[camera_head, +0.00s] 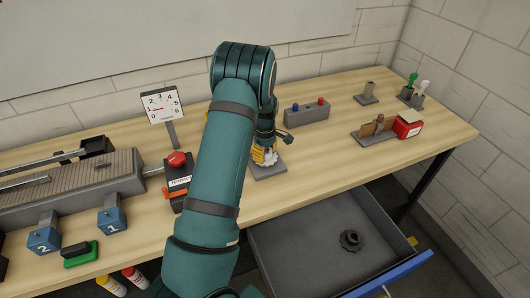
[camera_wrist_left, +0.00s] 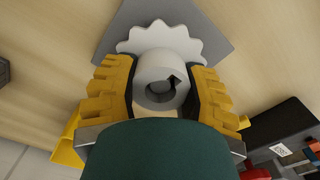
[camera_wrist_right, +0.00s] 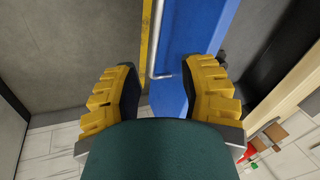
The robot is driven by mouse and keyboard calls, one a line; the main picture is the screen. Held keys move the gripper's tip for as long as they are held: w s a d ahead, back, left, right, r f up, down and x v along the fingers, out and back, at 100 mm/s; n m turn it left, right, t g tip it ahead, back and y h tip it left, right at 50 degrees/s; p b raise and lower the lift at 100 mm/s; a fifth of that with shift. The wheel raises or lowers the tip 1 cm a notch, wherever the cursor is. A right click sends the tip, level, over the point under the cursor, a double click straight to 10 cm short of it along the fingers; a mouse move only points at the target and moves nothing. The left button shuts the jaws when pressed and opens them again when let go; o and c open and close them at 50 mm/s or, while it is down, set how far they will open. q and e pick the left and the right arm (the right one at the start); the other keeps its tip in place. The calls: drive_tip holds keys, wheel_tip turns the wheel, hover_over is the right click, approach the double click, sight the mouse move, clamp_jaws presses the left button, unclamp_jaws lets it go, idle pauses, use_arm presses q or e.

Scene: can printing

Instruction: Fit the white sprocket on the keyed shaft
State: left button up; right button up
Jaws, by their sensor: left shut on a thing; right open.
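My left gripper (camera_wrist_left: 162,85) is shut on the hub of the white sprocket (camera_wrist_left: 160,38), with the toothed rim showing beyond the fingers. The bore faces the camera and has a dark keyway notch. In the head view the sprocket (camera_head: 266,158) is low over a grey plate (camera_head: 270,173) on the bench, partly hidden by my left arm. I cannot tell whether it touches the plate. A short post on a grey base (camera_head: 368,91) stands at the back right; I cannot tell whether it is the keyed shaft. My right gripper (camera_wrist_right: 165,88) is open at the blue drawer front (camera_wrist_right: 190,60).
The drawer (camera_head: 300,255) is open at the front, with a dark gear (camera_head: 350,240) inside. A button box (camera_head: 306,111), a red-button box (camera_head: 177,178), a dial sign (camera_head: 162,106) and a conveyor (camera_head: 70,183) stand on the bench.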

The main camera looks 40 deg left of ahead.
use_arm(q)
drive_tip(key=shift+f, duration=0.3)
drive_tip(key=o, duration=1.3)
wheel_tip(320, 180, up, 12)
drive_tip(key=shift+r, duration=0.1)
